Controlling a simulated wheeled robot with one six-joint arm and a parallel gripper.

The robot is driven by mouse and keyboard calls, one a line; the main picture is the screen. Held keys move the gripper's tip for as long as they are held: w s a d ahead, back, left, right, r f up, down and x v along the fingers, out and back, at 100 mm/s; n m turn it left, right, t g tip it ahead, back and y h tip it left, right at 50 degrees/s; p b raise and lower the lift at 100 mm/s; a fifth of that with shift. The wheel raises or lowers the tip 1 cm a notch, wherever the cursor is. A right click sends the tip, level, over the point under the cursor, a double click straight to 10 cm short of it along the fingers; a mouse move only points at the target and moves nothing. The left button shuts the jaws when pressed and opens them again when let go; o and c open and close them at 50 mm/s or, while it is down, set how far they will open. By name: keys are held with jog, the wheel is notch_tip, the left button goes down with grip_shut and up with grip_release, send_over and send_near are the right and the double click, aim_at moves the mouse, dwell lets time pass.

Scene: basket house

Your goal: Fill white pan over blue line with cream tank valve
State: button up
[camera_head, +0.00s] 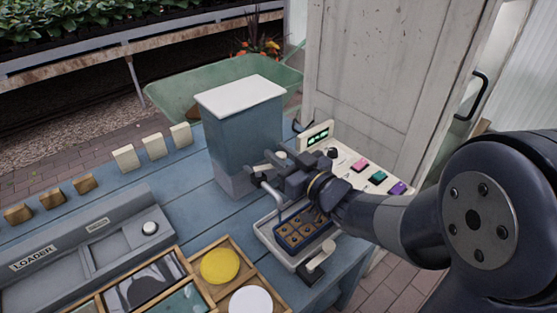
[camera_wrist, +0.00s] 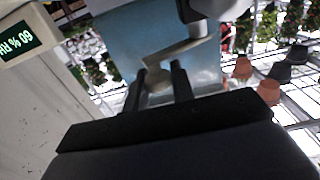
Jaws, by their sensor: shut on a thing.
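A blue-grey translucent tank (camera_head: 240,130) with a white lid (camera_head: 240,95) stands on the blue table. My gripper (camera_head: 267,168) is at its lower right side, shut on the cream valve, which is mostly hidden by the fingers. In the wrist view, my gripper (camera_wrist: 165,80) has its fingers on either side of a cream part, the valve (camera_wrist: 158,86), in front of the tank (camera_wrist: 150,35). A white pan (camera_head: 263,235) sits below my gripper, holding a dark blue tray of brown cells (camera_head: 300,232). I cannot make out the blue line or water level in the pan.
A cream panel (camera_head: 345,158) with a green display and coloured buttons stands right of the tank. A cream lever (camera_head: 322,255) is at the pan's front. A grey loader (camera_head: 90,245) and wooden tray (camera_head: 205,250) with discs lie left. Cream and wooden blocks line the back edge.

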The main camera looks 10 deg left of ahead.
jog(key=shift+s+d+f+m+t+h+b, duration=0.1)
jog(key=shift+s+m+t+h+b, duration=0.2)
jog(key=shift+m+t+h+b, duration=0.7)
jog(key=shift+s+d+f+m+t+h+b, duration=0.1)
jog(key=shift+s+m+t+h+b, duration=0.3)
jog(key=shift+b, duration=1.15)
jog(key=shift+r+h+b, duration=0.1)
jog(key=shift+h+b, duration=0.3)
jog(key=shift+b, duration=0.15)
jog(key=shift+r+m+t+h+b, duration=0.2)
jog(key=shift+m+t+h+b, duration=0.2)
jog(key=shift+b, duration=0.1)
jog(key=o, duration=0.9)
jog(key=shift+o, duration=0.2)
jog(key=shift+s+f, duration=0.1)
jog(key=shift+s, duration=0.05)
